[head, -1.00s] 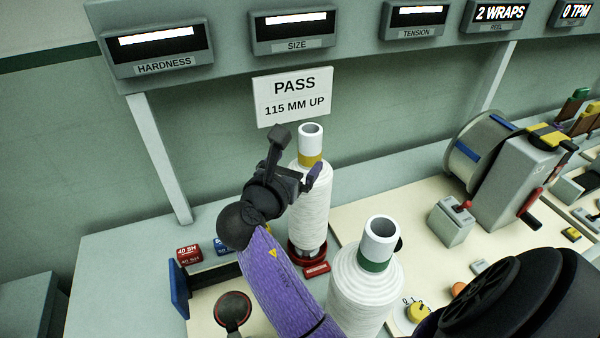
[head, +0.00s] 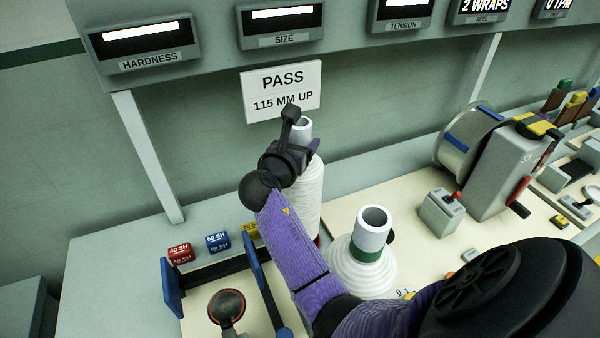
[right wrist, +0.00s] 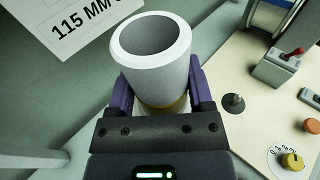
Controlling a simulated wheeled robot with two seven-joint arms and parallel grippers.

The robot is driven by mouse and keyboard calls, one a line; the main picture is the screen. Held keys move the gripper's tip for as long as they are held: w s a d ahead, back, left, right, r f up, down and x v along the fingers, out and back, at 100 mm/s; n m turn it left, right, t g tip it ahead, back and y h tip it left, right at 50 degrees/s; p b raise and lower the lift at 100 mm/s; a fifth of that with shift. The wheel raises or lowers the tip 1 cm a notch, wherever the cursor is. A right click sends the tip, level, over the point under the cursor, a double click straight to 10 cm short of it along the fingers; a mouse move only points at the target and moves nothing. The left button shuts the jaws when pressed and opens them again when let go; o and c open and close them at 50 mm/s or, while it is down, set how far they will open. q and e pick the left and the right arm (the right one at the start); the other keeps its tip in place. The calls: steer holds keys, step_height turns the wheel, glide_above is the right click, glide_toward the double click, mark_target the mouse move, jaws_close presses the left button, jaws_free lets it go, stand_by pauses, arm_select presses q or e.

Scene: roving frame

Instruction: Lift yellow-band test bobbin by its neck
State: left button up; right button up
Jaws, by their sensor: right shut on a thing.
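The yellow-band bobbin stands upright beneath the PASS sign. Its white wound body (head: 309,195) and pale open neck (head: 302,127) show in the head view. My right gripper (head: 297,148) hides its band there, and my purple arm hides most of its base. In the right wrist view, the right gripper (right wrist: 160,88) is shut on the neck (right wrist: 152,65), a purple finger on each side. A sliver of yellow band (right wrist: 165,108) shows below the grip. I cannot tell whether the base is clear of its seat. My left gripper is not in view.
A green-band bobbin (head: 360,268) stands close on the right. The PASS 115 MM UP sign (head: 282,91) is just behind the grip, below the display shelf (head: 220,55). Small SH blocks (head: 217,242) and a blue-jawed fixture (head: 172,290) are at left; a reel machine (head: 490,160) is at right.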

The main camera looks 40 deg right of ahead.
jaws_close()
steer(key=shift+r, duration=0.1)
